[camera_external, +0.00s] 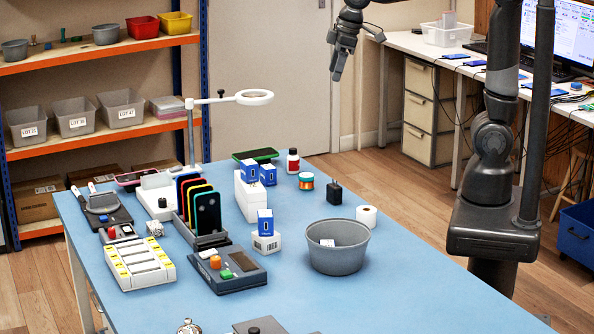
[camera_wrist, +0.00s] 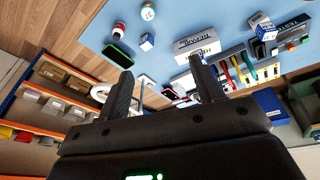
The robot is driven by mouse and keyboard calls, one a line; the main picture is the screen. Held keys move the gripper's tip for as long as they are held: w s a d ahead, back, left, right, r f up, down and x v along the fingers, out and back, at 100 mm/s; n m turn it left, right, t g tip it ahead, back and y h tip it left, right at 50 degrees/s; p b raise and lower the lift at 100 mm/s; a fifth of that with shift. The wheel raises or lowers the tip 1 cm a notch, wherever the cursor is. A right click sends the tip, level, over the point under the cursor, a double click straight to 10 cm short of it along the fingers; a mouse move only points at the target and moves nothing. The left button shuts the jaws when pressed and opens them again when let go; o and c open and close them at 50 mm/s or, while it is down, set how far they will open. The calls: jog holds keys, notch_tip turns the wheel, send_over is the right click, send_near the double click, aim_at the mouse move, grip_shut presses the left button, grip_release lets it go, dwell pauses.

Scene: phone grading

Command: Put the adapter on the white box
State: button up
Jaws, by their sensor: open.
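A small black adapter (camera_external: 334,193) stands upright on the blue table, right of the copper-coloured spool; I cannot make it out in the wrist view. White lettered blocks also show in the wrist view (camera_wrist: 195,45). My gripper (camera_external: 337,68) is open and empty, high above the table's far side; its fingers are apart in the wrist view (camera_wrist: 161,68).
A grey bowl (camera_external: 338,258) with a small item in it and a white roll (camera_external: 366,215) stand near the adapter. A ring lamp (camera_external: 254,98) rises at the back. Phones in a rack (camera_external: 206,215) and trays fill the left. The front right is clear.

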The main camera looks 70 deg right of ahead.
jog(key=s+d+f+m+t, duration=0.1)
jog(key=s+d+f+m, duration=0.1)
jog(key=s, duration=0.7)
jog(key=s+d+f+m+t, duration=0.1)
jog(key=s+d+f+m, duration=0.1)
jog(key=s+d, duration=0.3)
jog(key=s+f, duration=0.1)
jog(key=s, duration=0.3)
jog(key=shift+s+d+t, duration=0.15)
jog(key=shift+s+t, duration=0.15)
